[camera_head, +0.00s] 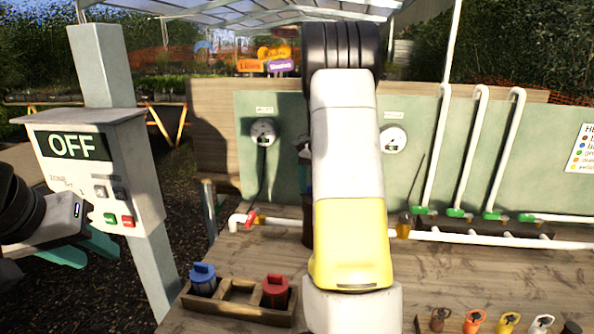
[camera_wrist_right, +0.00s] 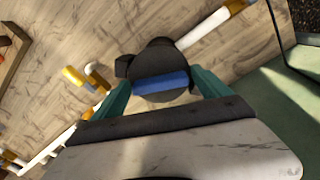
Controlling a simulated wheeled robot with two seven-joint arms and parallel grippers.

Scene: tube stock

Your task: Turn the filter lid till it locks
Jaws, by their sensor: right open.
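The filter lid (camera_wrist_right: 153,62) is a dark round cap with a blue bar (camera_wrist_right: 161,83) across it, seen in the right wrist view. My right gripper (camera_wrist_right: 162,76) is open, with a teal finger on either side of the lid; I cannot tell whether they touch it. A dark lug sticks out at the lid's left. In the head view my right arm hides the lid and most of the filter.
The control box (camera_head: 75,180) reads OFF and stands on a post. A wooden tray (camera_head: 238,312) holds a blue and a red canister. White pipes (camera_head: 475,150) and two gauges are on the green back panel. Several coloured fittings (camera_head: 473,321) sit at the front right.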

